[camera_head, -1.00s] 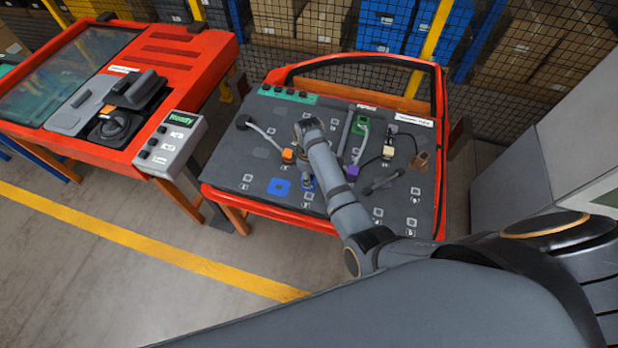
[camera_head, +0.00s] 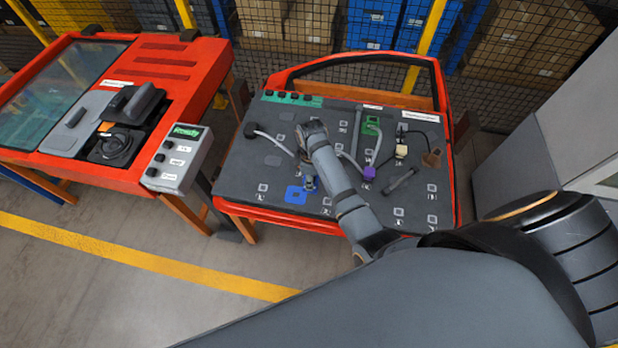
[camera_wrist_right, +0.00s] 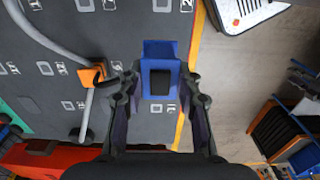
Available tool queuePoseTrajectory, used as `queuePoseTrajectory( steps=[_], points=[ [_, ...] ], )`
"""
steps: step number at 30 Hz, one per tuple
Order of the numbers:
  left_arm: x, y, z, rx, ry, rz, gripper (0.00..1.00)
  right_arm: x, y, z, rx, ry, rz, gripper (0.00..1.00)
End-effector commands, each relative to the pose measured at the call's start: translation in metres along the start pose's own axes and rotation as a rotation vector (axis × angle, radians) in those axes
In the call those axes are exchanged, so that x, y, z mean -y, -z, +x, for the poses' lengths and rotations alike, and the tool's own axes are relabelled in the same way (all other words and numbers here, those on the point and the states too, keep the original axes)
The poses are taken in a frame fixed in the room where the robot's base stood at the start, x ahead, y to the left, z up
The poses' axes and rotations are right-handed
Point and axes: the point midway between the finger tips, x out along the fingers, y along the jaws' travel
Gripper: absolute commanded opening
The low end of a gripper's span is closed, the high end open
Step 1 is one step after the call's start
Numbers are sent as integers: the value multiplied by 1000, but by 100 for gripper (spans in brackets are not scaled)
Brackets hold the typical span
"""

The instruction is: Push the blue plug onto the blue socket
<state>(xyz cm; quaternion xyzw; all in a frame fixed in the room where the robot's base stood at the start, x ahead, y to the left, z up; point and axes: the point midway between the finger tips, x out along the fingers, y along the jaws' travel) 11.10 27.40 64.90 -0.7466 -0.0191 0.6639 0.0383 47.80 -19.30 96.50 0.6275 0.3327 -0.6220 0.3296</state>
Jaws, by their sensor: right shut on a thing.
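The blue socket (camera_head: 296,195) is a flat blue square near the front edge of the dark board. My right gripper (camera_head: 309,184) is just to the right of it in the head view. In the right wrist view my right gripper (camera_wrist_right: 160,97) is shut on the blue plug (camera_wrist_right: 160,66), which has a dark rectangular middle. A blue patch shows just beyond the plug; I cannot tell whether it is the socket or part of the plug. Contact between plug and socket is not clear. My left gripper is out of view.
An orange plug (camera_wrist_right: 92,75) on a grey cable lies left of the gripper in the wrist view. A purple plug (camera_head: 369,173), a green part (camera_head: 372,127) and a beige plug (camera_head: 401,151) are farther right on the board. A red console (camera_head: 140,110) stands to the left.

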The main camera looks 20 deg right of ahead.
Motion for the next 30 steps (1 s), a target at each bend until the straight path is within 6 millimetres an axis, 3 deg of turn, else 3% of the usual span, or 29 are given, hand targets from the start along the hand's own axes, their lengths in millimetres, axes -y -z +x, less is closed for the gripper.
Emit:
queuePoseTrajectory(
  steps=[4,9,12,17,24,30],
  points=[
    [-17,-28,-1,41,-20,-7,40,0,25,-1,-3,2,-3,0],
    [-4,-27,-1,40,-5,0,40,-1,53,-1,-3,1,-3,0],
    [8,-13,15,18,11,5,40,-1,49,24,1,0,-2,0],
    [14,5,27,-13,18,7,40,-1,48,45,0,0,-2,0],
    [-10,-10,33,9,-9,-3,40,-1,49,58,-1,-1,-1,0],
    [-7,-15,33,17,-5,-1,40,-1,49,59,-1,-1,-1,0]
  ],
)
